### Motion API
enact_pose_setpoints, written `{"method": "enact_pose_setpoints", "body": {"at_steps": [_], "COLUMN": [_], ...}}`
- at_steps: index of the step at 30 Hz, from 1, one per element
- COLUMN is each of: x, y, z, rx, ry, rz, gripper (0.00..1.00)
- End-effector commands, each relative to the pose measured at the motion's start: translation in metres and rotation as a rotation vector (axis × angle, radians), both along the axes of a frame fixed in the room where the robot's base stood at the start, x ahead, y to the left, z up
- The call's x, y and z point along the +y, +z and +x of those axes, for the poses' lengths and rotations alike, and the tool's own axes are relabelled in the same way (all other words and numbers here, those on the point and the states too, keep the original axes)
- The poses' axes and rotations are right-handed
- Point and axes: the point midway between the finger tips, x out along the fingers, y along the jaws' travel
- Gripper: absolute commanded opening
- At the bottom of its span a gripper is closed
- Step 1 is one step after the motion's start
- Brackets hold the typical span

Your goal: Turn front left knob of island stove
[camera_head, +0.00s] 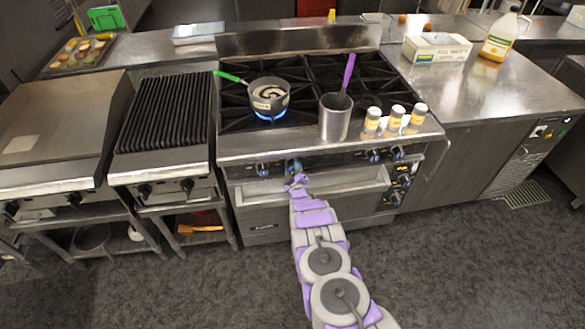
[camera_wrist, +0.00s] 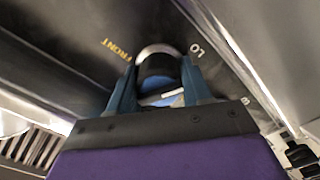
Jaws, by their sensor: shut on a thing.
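The island stove (camera_head: 300,142) stands in the middle of the head view, with round knobs along its front panel. My gripper (camera_head: 296,181) reaches up to the second knob from the left (camera_head: 293,166), partly covering it. In the wrist view, my gripper (camera_wrist: 160,88) has a finger on each side of this knob (camera_wrist: 157,64) and is shut on it. The knob has a silver rim, a dark and blue body and a pale mark. "FRONT" and "LO" are printed beside it. The leftmost knob (camera_head: 263,168) stands free to its left.
A pot with a green handle (camera_head: 269,98) sits over a blue flame (camera_head: 268,115) on the front left burner. A metal utensil pot (camera_head: 335,118) and several spice jars (camera_head: 395,119) stand at the stove's front edge. A grill (camera_head: 165,112) adjoins on the left.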

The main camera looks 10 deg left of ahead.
Motion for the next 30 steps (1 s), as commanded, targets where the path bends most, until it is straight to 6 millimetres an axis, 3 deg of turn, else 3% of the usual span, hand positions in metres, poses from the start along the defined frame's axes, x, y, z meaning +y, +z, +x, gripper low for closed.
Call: {"method": "enact_pose_setpoints", "body": {"at_steps": [30], "x": [0.0012], "y": [-0.0025], "z": [-0.0018], "rx": [0.254], "ry": [0.001], "rz": [0.854], "gripper": [0.18]}}
